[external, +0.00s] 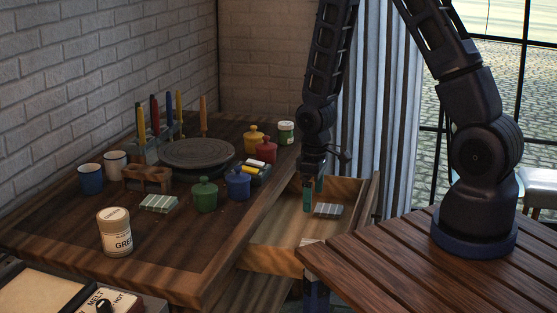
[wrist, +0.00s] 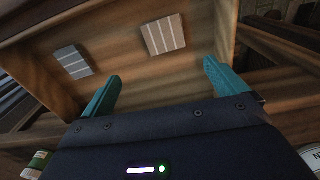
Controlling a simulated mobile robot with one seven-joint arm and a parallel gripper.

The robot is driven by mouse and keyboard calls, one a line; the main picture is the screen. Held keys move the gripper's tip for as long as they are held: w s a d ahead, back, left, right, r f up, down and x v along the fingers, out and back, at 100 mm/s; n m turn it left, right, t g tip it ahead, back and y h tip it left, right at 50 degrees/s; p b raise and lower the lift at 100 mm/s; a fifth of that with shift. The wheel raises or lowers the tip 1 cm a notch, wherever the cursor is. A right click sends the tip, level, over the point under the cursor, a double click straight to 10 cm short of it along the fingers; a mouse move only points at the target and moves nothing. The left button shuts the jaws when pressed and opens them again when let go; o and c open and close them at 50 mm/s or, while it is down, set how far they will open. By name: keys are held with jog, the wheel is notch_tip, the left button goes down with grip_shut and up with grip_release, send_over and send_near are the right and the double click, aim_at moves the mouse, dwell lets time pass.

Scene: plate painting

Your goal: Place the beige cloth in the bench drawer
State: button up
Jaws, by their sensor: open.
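The bench drawer (external: 277,258) is pulled out below the right side of the bench; its floor and walls fill much of the wrist view (wrist: 120,70). A pale beige cloth (wrist: 163,35) with light stripes lies flat on the drawer floor, ahead of the fingertips. I cannot make it out in the external view. A grey striped cloth (external: 327,210) lies on the drawer floor; it also shows at left in the wrist view (wrist: 72,62). My gripper (external: 313,194) points down over the drawer. Its teal fingers (wrist: 162,72) are spread, with nothing between them.
A green striped cloth (external: 158,203) lies on the bench (external: 100,242) among lidded pots, mugs, a brush holder and a round wheel (external: 197,153). A labelled jar (external: 115,232) stands near the front. A slatted table (external: 400,262) borders the drawer at right.

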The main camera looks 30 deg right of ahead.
jog(key=s+d+r+m+t, duration=0.15)
jog(key=d+r, duration=0.25)
jog(key=r, duration=0.8)
jog(key=d+r+m+t, duration=0.1)
jog(key=d+r+m, duration=0.3)
jog(key=r, duration=0.8)
jog(key=s+d+r+m+t, duration=0.1)
jog(key=s+d+r, duration=0.2)
jog(key=s+r, duration=0.5)
jog(key=s+d+r+m+t, duration=0.1)
jog(key=s+d+r, duration=0.3)
jog(key=s+r, duration=0.4)
jog(key=shift+s+d+r+m, duration=0.3)
jog(key=shift+s+r+m, duration=0.1)
jog(key=shift+m, duration=0.15)
